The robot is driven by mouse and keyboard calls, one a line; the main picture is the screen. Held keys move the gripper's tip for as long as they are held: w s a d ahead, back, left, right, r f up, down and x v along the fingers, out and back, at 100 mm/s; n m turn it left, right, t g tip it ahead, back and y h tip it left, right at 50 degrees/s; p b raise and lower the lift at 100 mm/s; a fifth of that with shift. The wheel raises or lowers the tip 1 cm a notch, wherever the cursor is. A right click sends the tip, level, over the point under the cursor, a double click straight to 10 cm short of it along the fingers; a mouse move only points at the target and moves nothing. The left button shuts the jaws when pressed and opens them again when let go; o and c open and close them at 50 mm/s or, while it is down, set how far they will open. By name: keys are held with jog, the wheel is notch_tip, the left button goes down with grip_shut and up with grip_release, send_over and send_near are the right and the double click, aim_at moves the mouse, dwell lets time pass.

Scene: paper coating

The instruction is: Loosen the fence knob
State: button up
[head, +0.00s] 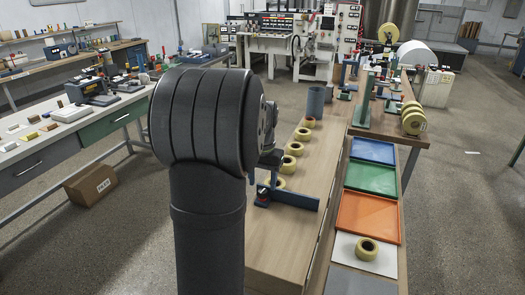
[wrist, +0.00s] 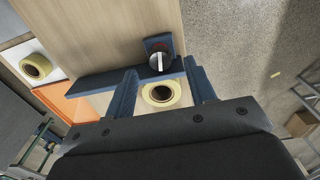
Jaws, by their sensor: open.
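The fence is a dark blue bar (wrist: 95,76) lying across the wooden bench; in the head view it (head: 295,199) runs to the right below my gripper (head: 270,162). The fence knob (wrist: 160,62) is a round dark knob with a pale bar across it, on a blue block at the fence's right end in the wrist view. My gripper (wrist: 160,67) is open, with one blue finger on each side of the knob in the picture. I cannot tell whether either finger touches it. In the head view my arm hides much of the gripper.
More rolls (head: 293,149) line the bench (head: 275,238). Blue, green and orange trays (head: 368,213) stand to the right, with a roll (head: 367,249) on a white sheet in front.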

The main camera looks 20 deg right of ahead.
aim_at(262, 191)
notch_tip(262, 191, up, 14)
jog(key=shift+r, duration=0.2)
jog(key=shift+f, duration=0.15)
dwell(0.4)
notch_tip(262, 191, down, 17)
jog(key=shift+f, duration=0.1)
dwell(0.4)
dwell(0.3)
